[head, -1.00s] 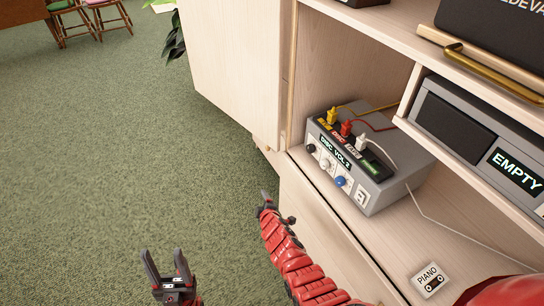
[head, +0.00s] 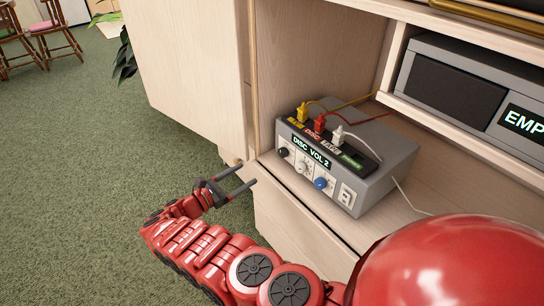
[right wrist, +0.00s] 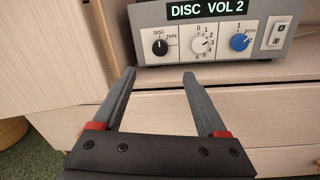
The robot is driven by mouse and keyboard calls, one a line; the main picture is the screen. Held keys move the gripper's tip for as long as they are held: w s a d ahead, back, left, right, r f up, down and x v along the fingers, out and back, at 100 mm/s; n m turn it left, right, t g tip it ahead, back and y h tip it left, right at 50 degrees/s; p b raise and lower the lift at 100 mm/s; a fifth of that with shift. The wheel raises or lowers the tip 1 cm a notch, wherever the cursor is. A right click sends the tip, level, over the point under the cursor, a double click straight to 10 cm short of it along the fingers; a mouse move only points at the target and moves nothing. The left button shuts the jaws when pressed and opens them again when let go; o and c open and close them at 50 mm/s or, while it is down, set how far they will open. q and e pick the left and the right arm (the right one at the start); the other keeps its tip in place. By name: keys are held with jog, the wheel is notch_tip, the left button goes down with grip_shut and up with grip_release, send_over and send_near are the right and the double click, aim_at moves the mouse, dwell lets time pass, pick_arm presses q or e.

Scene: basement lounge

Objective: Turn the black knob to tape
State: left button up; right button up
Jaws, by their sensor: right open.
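The black knob (head: 283,152) is the leftmost knob on the front of a grey box (head: 375,187) on the cabinet shelf. In the right wrist view the black knob (right wrist: 160,47) sits between the labels DISC and TAPE, its pointer mark up near DISC. The box's display (right wrist: 205,9) reads DISC VOL 2. My right gripper (head: 247,174) is open and empty, in front of the shelf and left of the box. In the right wrist view its open fingers (right wrist: 158,75) point at the black knob, below and short of it. My left gripper is out of view.
A white knob (right wrist: 203,45), a blue knob (right wrist: 240,42) and a switch (right wrist: 277,33) are right of the black knob. Yellow, red and white plugs stand on the box with cables. A grey unit (head: 460,90) reading EMP is at upper right. Cabinet panels border the shelf.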

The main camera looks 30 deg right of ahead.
aim_at(280, 153)
jog(key=d, duration=0.4)
jog(key=w+d, duration=0.1)
jog(key=d, duration=0.3)
jog(key=d+b, duration=0.1)
jog(key=d, duration=0.3)
jog(key=shift+w+d+f, duration=0.2)
jog(key=shift+w+d, duration=0.2)
jog(key=shift+w+d+r, duration=0.15)
jog(key=shift+d, duration=0.55)
grip_shut()
